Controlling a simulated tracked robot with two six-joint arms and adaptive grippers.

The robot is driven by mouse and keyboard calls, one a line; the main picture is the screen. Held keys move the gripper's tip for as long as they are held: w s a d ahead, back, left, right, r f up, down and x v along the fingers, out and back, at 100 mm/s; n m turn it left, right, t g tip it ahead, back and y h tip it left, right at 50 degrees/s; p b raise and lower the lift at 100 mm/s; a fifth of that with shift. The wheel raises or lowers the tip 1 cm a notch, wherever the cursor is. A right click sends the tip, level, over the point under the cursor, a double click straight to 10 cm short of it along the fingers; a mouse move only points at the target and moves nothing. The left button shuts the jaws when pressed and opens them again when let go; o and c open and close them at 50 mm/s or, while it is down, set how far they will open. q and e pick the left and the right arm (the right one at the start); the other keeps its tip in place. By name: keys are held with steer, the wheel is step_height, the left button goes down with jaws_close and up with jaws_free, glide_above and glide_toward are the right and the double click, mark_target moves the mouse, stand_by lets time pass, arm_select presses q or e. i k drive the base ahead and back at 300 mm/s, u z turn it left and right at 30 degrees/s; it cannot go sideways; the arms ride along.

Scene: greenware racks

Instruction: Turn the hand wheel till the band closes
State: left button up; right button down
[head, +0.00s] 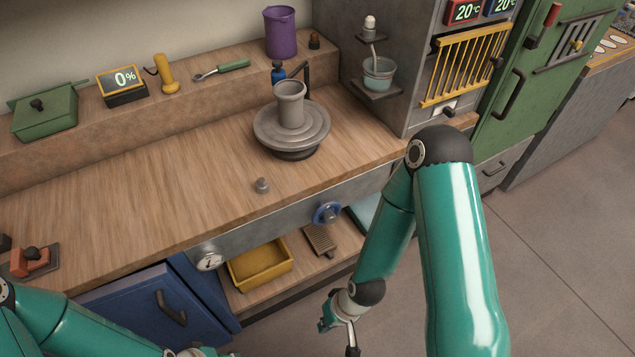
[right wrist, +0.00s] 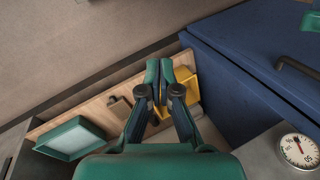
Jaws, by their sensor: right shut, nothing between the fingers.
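The blue hand wheel (head: 327,213) sits on the grey front panel (head: 290,215) under the worktop edge. A round white gauge (head: 209,261) is on the same panel further left; in the right wrist view the gauge (right wrist: 299,150) shows a red mark near the top of its dial. I cannot make out a band. My right gripper (head: 340,335) is below and in front of the wheel, apart from it. In the right wrist view my right gripper (right wrist: 160,72) is shut and empty. My left gripper is mostly cut off at the bottom edge, its fingers hidden.
A grey pot (head: 290,105) stands on a turntable (head: 305,137) on the worktop. A small grey knob (head: 262,185) is near its front edge. Below are a yellow tray (head: 250,283) and a blue cupboard (head: 130,310). Open floor lies at the right.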

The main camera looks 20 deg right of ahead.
mark_target(327, 213)
steer(key=z, duration=0.8)
steer(key=k, duration=1.4)
steer(key=u, duration=0.45)
steer(key=i, duration=1)
steer(key=z, duration=0.1)
